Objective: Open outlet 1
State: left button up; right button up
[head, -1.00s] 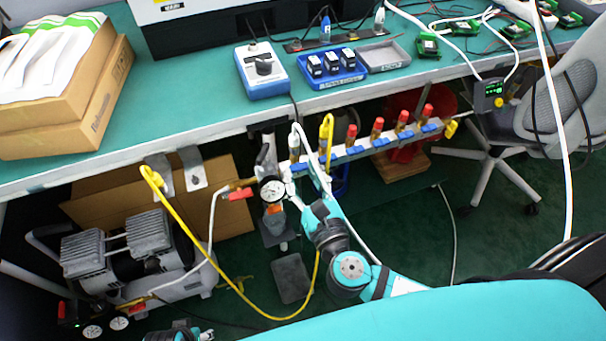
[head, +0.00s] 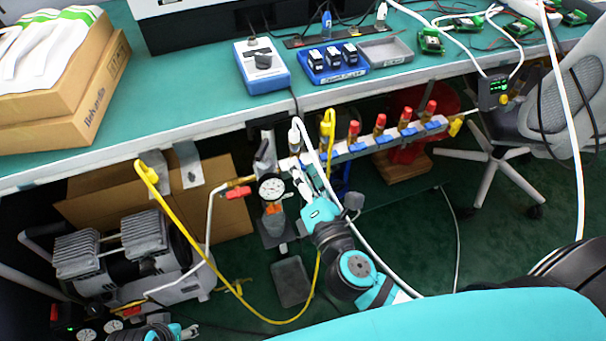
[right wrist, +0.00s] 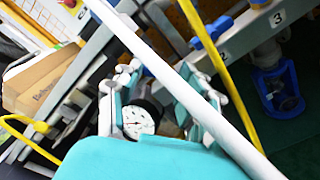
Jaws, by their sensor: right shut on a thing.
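The outlet manifold (head: 368,146) is a pale bar under the bench, with blue valve handles and several red-capped outlets. Outlet 1 is at its left end, where a white hose (head: 312,150) joins. A yellow hose (head: 329,122) joins the outlet beside it. My right gripper (head: 299,174) is at the left end, shut on the outlet 1 valve handle, which is mostly hidden by the fingers and hose. In the right wrist view, the fingers (right wrist: 158,74) stand apart, with the white hose (right wrist: 170,78) crossing in front.
A pressure gauge (head: 271,188) and a red handle (head: 237,192) sit left of the manifold. A compressor (head: 125,250) stands at lower left. The bench edge (head: 210,128) runs above the manifold. A looping yellow hose (head: 190,243) hangs near my right arm.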

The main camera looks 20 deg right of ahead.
pick_arm(q)
jog(key=b+v, duration=0.1)
jog(key=v, duration=0.5)
pick_arm(e)
jog(key=shift+m, duration=3.2)
pick_arm(q)
jog(key=shift+w+a, duration=0.1)
jog(key=shift+w, duration=0.05)
pick_arm(e)
jog(key=o, duration=0.9)
